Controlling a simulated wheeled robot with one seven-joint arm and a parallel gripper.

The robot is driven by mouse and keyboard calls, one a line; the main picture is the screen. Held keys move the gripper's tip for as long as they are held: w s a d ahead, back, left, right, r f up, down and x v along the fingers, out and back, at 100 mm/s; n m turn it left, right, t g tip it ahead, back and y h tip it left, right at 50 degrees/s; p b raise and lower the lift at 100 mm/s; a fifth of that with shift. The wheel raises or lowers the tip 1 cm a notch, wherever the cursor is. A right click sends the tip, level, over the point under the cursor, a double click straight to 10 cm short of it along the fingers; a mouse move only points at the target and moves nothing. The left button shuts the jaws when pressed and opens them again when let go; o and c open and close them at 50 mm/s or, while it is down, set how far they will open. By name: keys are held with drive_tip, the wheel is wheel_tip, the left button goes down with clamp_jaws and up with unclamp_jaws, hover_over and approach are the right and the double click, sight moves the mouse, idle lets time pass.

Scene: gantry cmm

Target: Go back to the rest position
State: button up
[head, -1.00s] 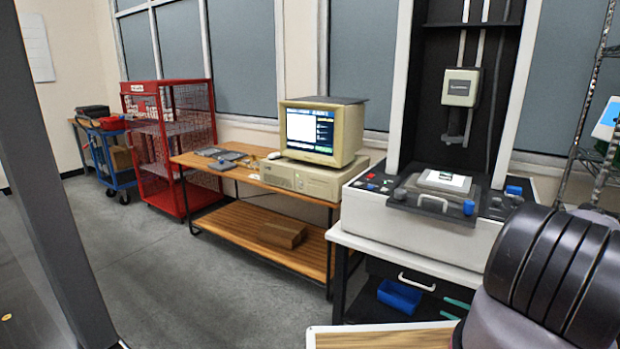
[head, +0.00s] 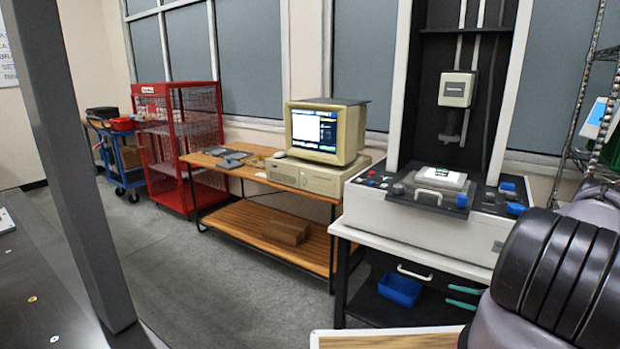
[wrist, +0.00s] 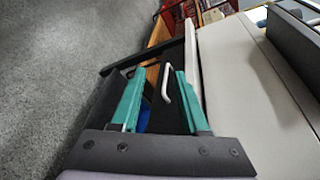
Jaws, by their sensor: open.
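My gripper (wrist: 160,78) shows in the wrist view with its two teal fingers spread apart and nothing between them. In the head view its teal fingers (head: 447,295) show at the lower right, beside my dark arm links, in front of the bench's dark lower part. In the wrist view a white handle (wrist: 165,84) shows beyond the fingers, close to the right one. I cannot tell how far it is from them. My arm's other links are partly cut off by the frame.
A white measuring machine (head: 400,211) stands on the bench at right, with a blue bin (head: 399,290) below. A wooden table (head: 225,175) with a computer (head: 325,130), a red cage cart (head: 180,145) and a grey post (head: 75,170) stand further left. The grey floor between is clear.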

drive_tip(key=w+a+r+n+g, duration=0.2)
drive_tip(key=w+r+n+g, duration=0.1)
drive_tip(key=r, duration=0.8)
drive_tip(key=w+a+r+n+g, duration=0.2)
drive_tip(key=a+r+g, duration=0.1)
drive_tip(key=r, duration=0.9)
drive_tip(key=s+a+r+n+g+h, duration=0.15)
drive_tip(key=a+r, duration=0.25)
drive_tip(key=r, duration=0.5)
drive_tip(key=s+a+r+n+g+h, duration=0.15)
drive_tip(key=a+r, duration=0.25)
drive_tip(key=r, duration=0.5)
drive_tip(key=s+a+r+n+t+h, duration=0.1)
drive_tip(key=s+a+r, duration=0.35)
drive_tip(key=r, duration=0.25)
drive_tip(key=s+a+r+n+h, duration=0.1)
drive_tip(key=s+a+r+h, duration=0.15)
drive_tip(key=s+r, duration=0.35)
drive_tip(key=s+a+r+t+h, duration=0.1)
drive_tip(key=s+a+r+t, duration=0.1)
drive_tip(key=s+r, duration=0.2)
drive_tip(key=s+a+r+n+t+h, duration=0.1)
drive_tip(key=s+r, duration=0.3)
drive_tip(key=s, duration=0.7)
drive_tip(key=shift+s+a+r+t, duration=0.25)
drive_tip(key=shift+a+r+t, duration=0.15)
drive_tip(key=shift+a+t, duration=0.3)
